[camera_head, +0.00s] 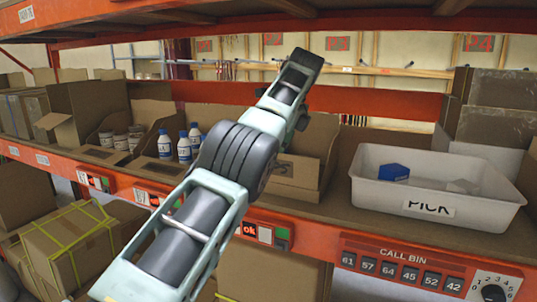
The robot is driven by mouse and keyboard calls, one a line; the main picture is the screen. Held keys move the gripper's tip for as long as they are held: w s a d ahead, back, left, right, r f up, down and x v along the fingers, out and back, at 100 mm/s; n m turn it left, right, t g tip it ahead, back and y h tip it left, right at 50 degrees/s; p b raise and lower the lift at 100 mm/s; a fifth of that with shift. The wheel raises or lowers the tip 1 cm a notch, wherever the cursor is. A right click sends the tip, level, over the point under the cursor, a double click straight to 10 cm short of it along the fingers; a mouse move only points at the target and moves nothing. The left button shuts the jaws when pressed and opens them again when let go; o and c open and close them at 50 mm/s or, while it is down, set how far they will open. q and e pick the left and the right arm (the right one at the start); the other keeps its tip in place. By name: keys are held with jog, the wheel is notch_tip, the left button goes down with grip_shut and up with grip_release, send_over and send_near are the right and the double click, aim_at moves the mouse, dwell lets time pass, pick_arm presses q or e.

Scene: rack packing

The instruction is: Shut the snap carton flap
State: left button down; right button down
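An open brown carton (318,135) stands on the orange shelf at the middle, largely hidden behind my arm. I cannot tell for sure that it is the snap carton, nor see a flap clearly. A pale green and black arm of mine comes in from the lower left and crosses in front of it. Its black end, seemingly my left gripper (300,68), is above the carton's left part in the picture. Whether it touches anything, and whether its fingers are apart, cannot be seen. My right gripper is not in view.
Left of the arm, white bottles with blue caps (184,146) and several jars (121,140) stand in open cartons. On the right is a white PICK tote (372,193) with a blue item (394,172). Shelf is bare between carton and tote.

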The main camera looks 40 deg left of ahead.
pick_arm(q)
jog(key=shift+s+f, duration=0.1)
jog(key=shift+f, duration=0.15)
jog(key=c, duration=2.3)
grip_release()
jog(key=shift+a, duration=0.1)
jog(key=shift+r, duration=0.1)
